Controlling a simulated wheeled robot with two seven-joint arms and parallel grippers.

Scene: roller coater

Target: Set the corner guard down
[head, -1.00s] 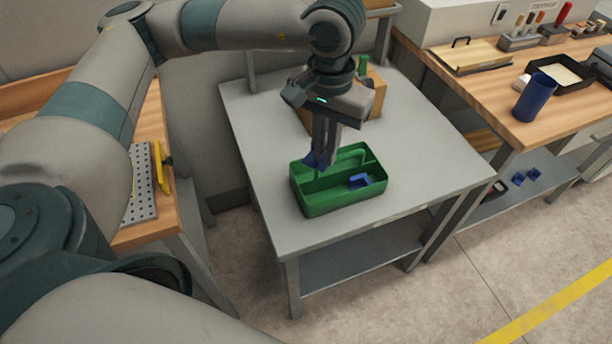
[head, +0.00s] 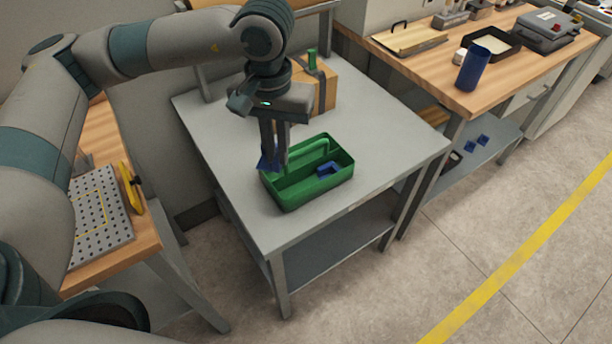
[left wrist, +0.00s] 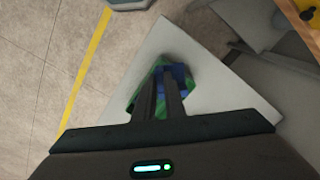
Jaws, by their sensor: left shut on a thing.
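My left gripper (head: 273,163) points down over the left end of the green tote (head: 318,183), shut on a blue corner guard (head: 264,162). The held guard is partly hidden by the fingers; it also shows between and beyond the fingertips in the left wrist view (left wrist: 179,72). I cannot tell whether it touches the tote's rim. A second blue corner guard (head: 329,168) lies inside the tote, towards its right side. The tote has a green handle bar along its middle and stands on the grey table (head: 380,150). My right gripper is out of view.
A cardboard box (head: 325,92) with a green item stands behind the gripper. A wooden bench at right bears a blue cup (head: 472,68) and a black tray (head: 493,45). A perforated plate (head: 100,215) lies on the left bench. The grey table is clear right of the tote.

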